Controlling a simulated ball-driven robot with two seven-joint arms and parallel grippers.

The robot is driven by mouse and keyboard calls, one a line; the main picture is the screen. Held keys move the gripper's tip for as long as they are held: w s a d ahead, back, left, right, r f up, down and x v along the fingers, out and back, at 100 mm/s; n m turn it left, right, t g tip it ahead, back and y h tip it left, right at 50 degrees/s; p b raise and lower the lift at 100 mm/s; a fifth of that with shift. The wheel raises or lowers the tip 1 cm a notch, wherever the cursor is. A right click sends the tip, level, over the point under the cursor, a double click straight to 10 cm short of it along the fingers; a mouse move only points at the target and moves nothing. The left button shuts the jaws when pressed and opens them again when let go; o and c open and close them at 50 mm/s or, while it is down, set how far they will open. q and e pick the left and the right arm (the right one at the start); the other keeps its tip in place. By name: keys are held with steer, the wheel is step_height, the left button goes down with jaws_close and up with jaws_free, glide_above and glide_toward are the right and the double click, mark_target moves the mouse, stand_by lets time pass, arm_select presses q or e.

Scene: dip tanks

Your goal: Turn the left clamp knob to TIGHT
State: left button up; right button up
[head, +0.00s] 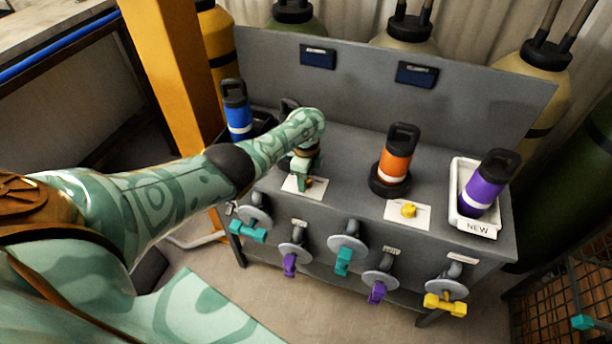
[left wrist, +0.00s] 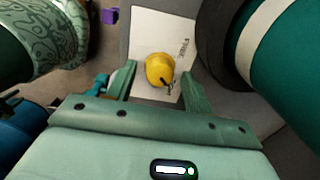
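The left clamp knob is a small yellow knob (head: 310,182) on a white card (head: 292,186) at the left of the grey bench top. In the left wrist view the knob (left wrist: 159,69) has a dark pointer mark towards its lower right. Lettering on the card is too small to read surely. My left gripper (head: 305,177) is over the knob, pointing down. In the left wrist view its fingers (left wrist: 160,80) are apart, one on each side of the knob, with gaps showing. A teal bottle with a white band (left wrist: 275,50) stands beside the card, mostly hidden by my arm in the head view.
An orange bottle (head: 396,160) stands in a dark ring, with another yellow knob (head: 408,210) before it. A purple bottle (head: 485,183) is in the white NEW tray (head: 473,228). A blue bottle (head: 238,115) stands at left. Several valve handles line the bench front.

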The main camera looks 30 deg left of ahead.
arm_select(q)
step_height(320, 180, up, 16)
steer(key=p, duration=1)
steer(key=shift+r, duration=0.15)
